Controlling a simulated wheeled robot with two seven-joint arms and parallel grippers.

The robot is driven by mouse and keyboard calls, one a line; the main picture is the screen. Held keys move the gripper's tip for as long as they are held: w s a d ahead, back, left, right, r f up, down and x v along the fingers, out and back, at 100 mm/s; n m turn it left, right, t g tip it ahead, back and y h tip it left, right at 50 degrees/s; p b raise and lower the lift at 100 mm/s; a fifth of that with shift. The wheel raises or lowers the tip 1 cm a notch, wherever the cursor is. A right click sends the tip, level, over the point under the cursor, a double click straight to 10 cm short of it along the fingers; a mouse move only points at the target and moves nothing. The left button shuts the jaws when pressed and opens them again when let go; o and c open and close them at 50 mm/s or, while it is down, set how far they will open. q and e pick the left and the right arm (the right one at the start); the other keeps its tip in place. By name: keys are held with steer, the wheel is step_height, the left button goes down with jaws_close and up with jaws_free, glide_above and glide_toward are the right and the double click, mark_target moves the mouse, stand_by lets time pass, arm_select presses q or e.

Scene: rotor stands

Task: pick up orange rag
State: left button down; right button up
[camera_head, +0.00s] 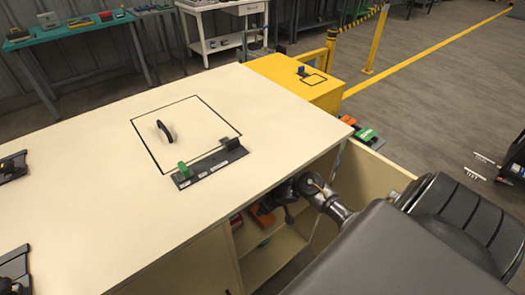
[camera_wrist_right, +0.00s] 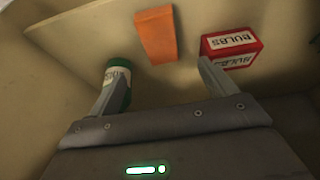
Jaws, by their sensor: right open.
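The orange rag (camera_wrist_right: 156,36) lies flat in the cabinet compartment, near the top middle of the right wrist view. In the head view an orange patch (camera_head: 263,217), likely the rag, shows inside the open cabinet beneath the tabletop. My right gripper (camera_wrist_right: 160,70) is open and empty, its two fingers spread below the rag in the wrist view and apart from it. In the head view my right arm reaches into the cabinet, and its gripper (camera_head: 284,192) is partly hidden by the dark. My left gripper is not in view.
A red "BULBS" box (camera_wrist_right: 230,48) lies right of the rag, close to my right finger. A green-and-white bottle (camera_wrist_right: 117,84) is by my left finger. The cabinet's open side (camera_head: 365,185) and the tabletop (camera_head: 90,215) border my arm.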

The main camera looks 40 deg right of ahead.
steer(key=b+x, duration=0.2)
steer(key=x, duration=0.3)
steer(key=shift+d+f+b, duration=0.1)
steer(key=shift+f+b, duration=0.05)
steer(key=shift+b, duration=0.25)
steer(key=shift+w+f, duration=0.1)
steer(key=shift+f, duration=0.1)
steer(key=b+x, duration=0.2)
steer(key=x, duration=0.2)
steer(key=shift+f, duration=0.35)
steer(key=shift+w+f, duration=0.15)
steer(key=shift+f, duration=0.05)
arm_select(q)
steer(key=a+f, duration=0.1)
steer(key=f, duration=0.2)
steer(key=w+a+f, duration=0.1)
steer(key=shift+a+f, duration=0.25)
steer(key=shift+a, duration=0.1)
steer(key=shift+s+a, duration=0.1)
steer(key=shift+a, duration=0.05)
arm_select(e)
steer(key=c, duration=1.1)
steer(key=shift+r, duration=0.2)
